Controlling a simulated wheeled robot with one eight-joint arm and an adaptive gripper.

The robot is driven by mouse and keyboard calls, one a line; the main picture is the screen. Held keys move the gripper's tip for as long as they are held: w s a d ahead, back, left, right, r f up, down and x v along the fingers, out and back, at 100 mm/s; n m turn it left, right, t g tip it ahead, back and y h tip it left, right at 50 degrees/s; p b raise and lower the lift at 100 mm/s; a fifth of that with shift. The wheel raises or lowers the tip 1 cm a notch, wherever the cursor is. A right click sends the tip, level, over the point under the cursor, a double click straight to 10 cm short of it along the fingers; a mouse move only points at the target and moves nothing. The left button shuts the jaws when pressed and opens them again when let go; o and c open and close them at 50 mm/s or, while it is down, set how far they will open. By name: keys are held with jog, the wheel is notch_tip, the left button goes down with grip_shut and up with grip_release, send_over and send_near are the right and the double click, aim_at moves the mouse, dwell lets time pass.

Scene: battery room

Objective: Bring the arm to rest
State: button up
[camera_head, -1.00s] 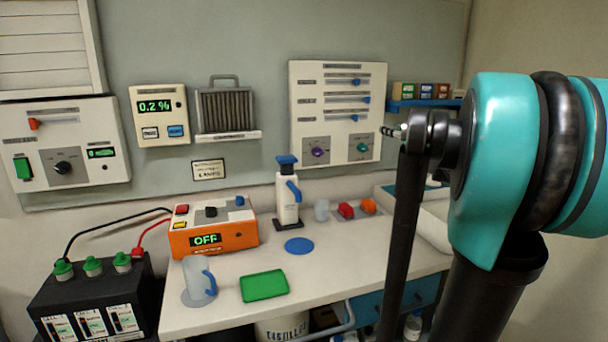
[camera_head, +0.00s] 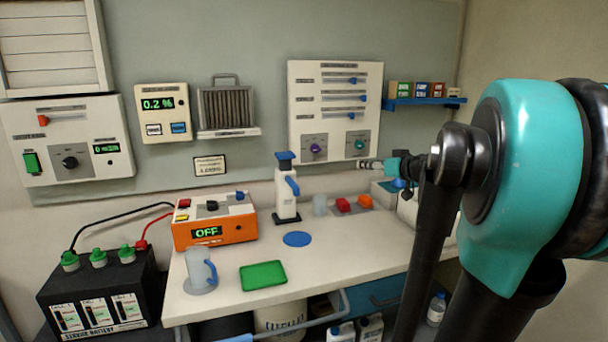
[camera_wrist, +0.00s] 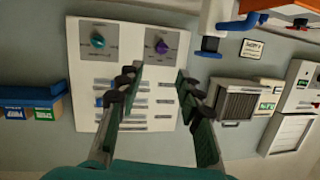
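My arm fills the right side of the head view, with a large teal joint and a dark link. My gripper (camera_head: 368,164) shows small beyond the link, pointing left, in front of the lower edge of the white slider panel (camera_head: 307,113). In the wrist view my gripper (camera_wrist: 158,78) has its two dark fingers spread apart with nothing between them. The slider panel (camera_wrist: 84,76) shows behind the fingers, upside down, with its teal and purple knobs at the top. The gripper touches nothing that I can see.
The bench (camera_head: 341,254) holds an orange charger (camera_head: 215,232) reading OFF, a white dispenser (camera_head: 286,200), a clear jug (camera_head: 197,268), a green tray (camera_head: 262,275) and a blue disc (camera_head: 297,239). A black battery (camera_head: 98,290) stands left. A blue shelf (camera_head: 425,101) is at the back right.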

jog(key=s+a+f+g, duration=0.2)
jog(key=s+f, duration=0.2)
jog(key=f, duration=0.2)
jog(key=s+a+f+g+h, duration=0.1)
jog(key=s+a+f+g, duration=0.1)
jog(key=s+f, duration=0.3)
jog(key=s+a+f+m+g+h, duration=0.1)
jog(key=s+a+f+g, duration=0.1)
jog(key=s+f, duration=0.3)
jog(key=shift+s+a+f, duration=0.1)
jog(key=shift+a+f, duration=0.1)
jog(key=shift+f, duration=0.9)
jog(key=shift+s+a+f, duration=0.1)
jog(key=shift+a+f, duration=0.1)
jog(key=shift+f, duration=0.85)
jog(key=s+d+f+m+g+h, duration=0.1)
jog(key=s+d+f+h, duration=0.1)
jog(key=s+f, duration=0.4)
jog(key=s+d+f+m+g+h, duration=0.2)
jog(key=s+d+f+h, duration=0.1)
jog(key=s+f, duration=0.3)
jog(key=shift+s+d+f, duration=0.2)
jog(key=shift+s+f, duration=0.2)
jog(key=shift+s, duration=0.85)
